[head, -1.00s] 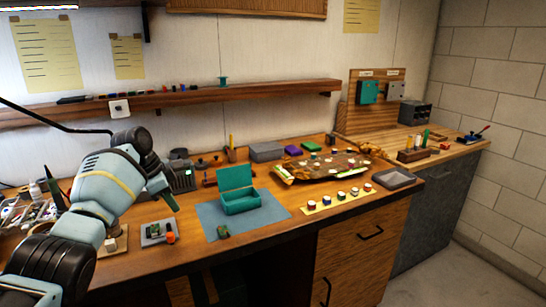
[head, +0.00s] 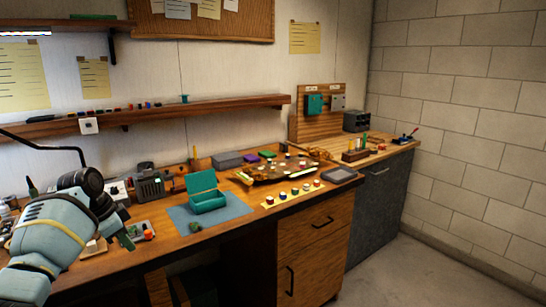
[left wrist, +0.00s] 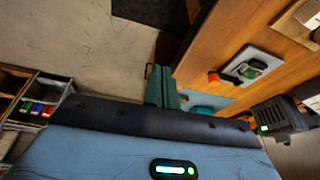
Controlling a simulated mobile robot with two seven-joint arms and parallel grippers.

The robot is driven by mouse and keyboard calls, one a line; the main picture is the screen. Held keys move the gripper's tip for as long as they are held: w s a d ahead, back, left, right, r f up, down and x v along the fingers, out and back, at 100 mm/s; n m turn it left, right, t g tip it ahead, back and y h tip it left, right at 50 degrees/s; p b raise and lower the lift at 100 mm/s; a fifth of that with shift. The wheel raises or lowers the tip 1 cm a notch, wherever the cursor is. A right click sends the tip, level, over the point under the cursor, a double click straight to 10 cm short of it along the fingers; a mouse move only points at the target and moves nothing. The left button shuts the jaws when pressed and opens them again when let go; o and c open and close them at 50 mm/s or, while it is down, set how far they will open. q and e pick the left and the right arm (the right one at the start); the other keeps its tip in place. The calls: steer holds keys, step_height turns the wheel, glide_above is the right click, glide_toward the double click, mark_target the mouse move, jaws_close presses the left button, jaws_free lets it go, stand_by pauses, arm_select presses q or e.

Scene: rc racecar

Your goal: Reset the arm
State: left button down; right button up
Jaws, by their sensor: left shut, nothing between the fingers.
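My left arm comes in from the left in the head view, and its gripper (head: 124,240) hangs above the front left of the workbench. Its green fingers are together with nothing between them. In the left wrist view the shut fingers (left wrist: 162,88) point away from the blue wrist, with the bench edge to their right. They look clear of the objects on the bench. My right gripper is in neither view now.
An open teal box (head: 208,203) stands on a blue mat (head: 240,207). A grey tray (head: 138,229) with an orange knob lies near my left gripper. An RC car (head: 270,172) sits farther back. Floor (head: 400,280) at the right is clear.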

arm_select(q)
steer(key=s+d+f+n+t, duration=0.1)
steer(key=s+d+f, duration=0.3)
steer(key=f, duration=0.7)
steer(key=s+d+f+n+y, duration=0.15)
steer(key=s+f, duration=0.35)
steer(key=f, duration=0.5)
steer(key=s+d+f+n+t, duration=0.1)
steer(key=s+d+f, duration=0.3)
steer(key=f, duration=0.7)
steer(key=s+d+f+n+t+p, duration=0.1)
steer(key=s+d+f, duration=0.15)
steer(key=s, duration=0.65)
steer(key=s+d+f+n+t, duration=0.1)
steer(key=s+d+f, duration=0.15)
steer(key=s, duration=0.55)
steer(key=s+d+r+n+t, duration=0.1)
steer(key=s+r, duration=0.1)
steer(key=s, duration=0.6)
steer(key=s+d+r+n+t, duration=0.1)
steer(key=s+r, duration=0.1)
steer(key=s, duration=0.6)
steer(key=shift+s+d+r+h, duration=0.25)
steer(key=shift+s+h, duration=0.05)
steer(key=shift+h, duration=0.15)
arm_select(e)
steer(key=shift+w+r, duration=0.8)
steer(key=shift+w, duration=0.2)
